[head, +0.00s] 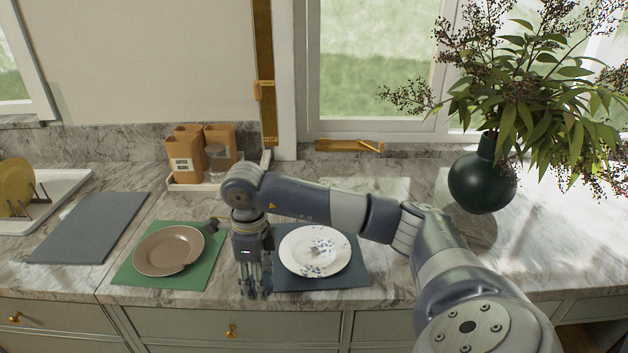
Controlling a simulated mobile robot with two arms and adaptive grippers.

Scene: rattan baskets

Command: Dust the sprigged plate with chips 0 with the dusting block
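The sprigged plate (300,262) is white with blue floral sprigs and lies on a dark blue-grey mat (350,278). Small greyish marks show near its middle, too small to tell whether they are chips or pattern. My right gripper (254,292) points down at the mat's left edge, left of the plate and apart from it in the picture. Its fingers look close together, but I cannot tell whether they are shut or hold anything. I cannot make out a dusting block. My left gripper is not in view.
A brown plate (165,252) lies on a green mat (125,274) to the left. A grey mat (85,230), a white tray (60,192) with a yellow plate, orange canisters (185,155) and a dark vase (482,182) stand around. The counter's front edge is close.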

